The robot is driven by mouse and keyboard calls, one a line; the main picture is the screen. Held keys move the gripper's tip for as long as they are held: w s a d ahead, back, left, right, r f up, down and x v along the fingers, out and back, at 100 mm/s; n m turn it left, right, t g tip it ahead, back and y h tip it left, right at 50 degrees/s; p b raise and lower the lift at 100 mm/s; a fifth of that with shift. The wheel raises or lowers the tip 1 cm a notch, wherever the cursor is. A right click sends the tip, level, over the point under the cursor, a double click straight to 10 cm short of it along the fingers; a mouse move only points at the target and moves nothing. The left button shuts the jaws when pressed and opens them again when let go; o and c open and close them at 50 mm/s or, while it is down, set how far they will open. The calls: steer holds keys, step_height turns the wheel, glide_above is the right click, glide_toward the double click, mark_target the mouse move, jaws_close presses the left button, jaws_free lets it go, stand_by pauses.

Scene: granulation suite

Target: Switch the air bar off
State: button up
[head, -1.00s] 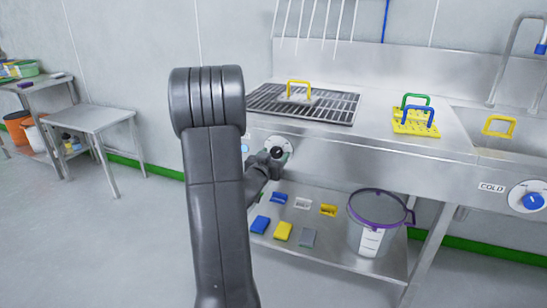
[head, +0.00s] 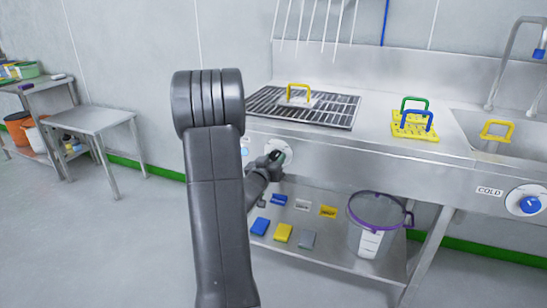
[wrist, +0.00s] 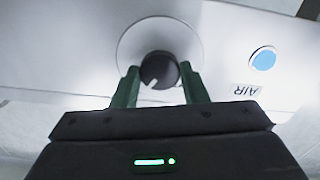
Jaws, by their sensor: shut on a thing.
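The air bar's control is a black round knob (wrist: 158,70) with a white pointer mark, set on a pale round plate (wrist: 187,38) on the front panel of the steel bench. An "AIR" label (wrist: 243,90) and a light blue round disc (wrist: 263,58) sit beside it in the wrist view. My gripper (wrist: 160,84) has its two green fingers on either side of the knob, shut on it. In the head view my gripper (head: 278,158) is at the panel and hides most of the knob; the plate (head: 275,146) shows around it.
A grate with a yellow-handled block (head: 298,94) is above. The shelf below holds several coloured blocks and a clear bucket (head: 374,235). A "COLD" label and blue knob (head: 530,204) are at the right.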

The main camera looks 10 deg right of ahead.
steer(key=n+p, duration=0.2)
steer(key=n, duration=0.2)
steer(key=shift+r+n+p, duration=0.1)
steer(key=shift+n+p, duration=0.2)
steer(key=shift+p, duration=0.1)
steer(key=n+p, duration=0.2)
steer(key=n, duration=0.1)
steer(key=shift+n, duration=0.3)
steer(key=n+p, duration=0.2)
steer(key=n, duration=0.1)
steer(key=shift+n, duration=0.3)
steer(key=shift+n+p, duration=0.7)
steer(key=shift+n, duration=1.1)
steer(key=shift+f, duration=0.2)
steer(key=o, duration=1)
steer(key=shift+c, duration=0.2)
steer(key=shift+s+a, duration=0.1)
steer(key=v, duration=1.3)
steer(key=shift+s+a, duration=0.25)
